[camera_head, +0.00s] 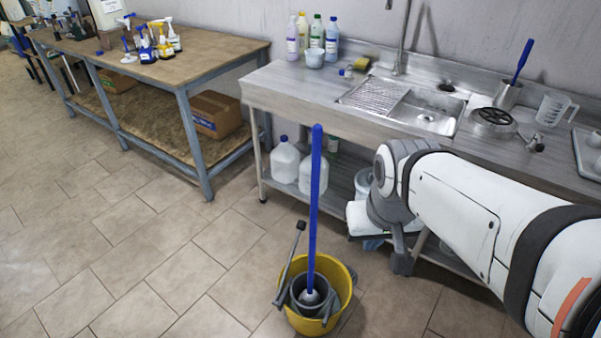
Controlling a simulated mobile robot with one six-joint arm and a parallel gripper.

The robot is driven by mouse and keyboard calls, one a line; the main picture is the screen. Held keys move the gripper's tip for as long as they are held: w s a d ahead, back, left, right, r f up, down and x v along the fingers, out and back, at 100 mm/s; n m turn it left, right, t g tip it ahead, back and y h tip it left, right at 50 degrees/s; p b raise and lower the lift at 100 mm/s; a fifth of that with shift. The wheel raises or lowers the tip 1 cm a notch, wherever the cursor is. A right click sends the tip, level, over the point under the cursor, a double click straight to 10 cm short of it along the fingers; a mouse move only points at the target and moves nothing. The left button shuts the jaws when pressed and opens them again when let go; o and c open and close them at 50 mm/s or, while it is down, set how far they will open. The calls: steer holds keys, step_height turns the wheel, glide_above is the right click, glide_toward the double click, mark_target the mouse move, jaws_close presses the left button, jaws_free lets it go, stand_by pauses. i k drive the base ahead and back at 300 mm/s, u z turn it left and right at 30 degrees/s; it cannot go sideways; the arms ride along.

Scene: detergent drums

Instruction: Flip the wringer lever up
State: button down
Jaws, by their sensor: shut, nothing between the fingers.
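A yellow bucket (341,287) stands on the tiled floor at the lower middle. A grey wringer (300,306) sits in it. A thin dark lever (291,258) with a thicker grip at its top rises on the wringer's left side, leaning slightly right. A mop with a long blue handle (314,200) stands upright with its lower end in the wringer. My gripper (402,264) is at the dark lower end of my arm, right of the bucket and above it in the picture, apart from the lever. It is shut and empty, pointing downward.
A steel sink counter (290,92) runs along the wall, with bottles and a drying rack. Its lower shelf holds two white jugs (286,160). A wooden workbench (205,50) with spray bottles stands at left. The floor left of the bucket is clear.

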mark_target(302, 224)
steer(key=z, duration=1.1)
steer(key=k, duration=1.15)
steer(key=u, duration=0.95)
steer(key=i, duration=1)
steer(key=u, duration=0.05)
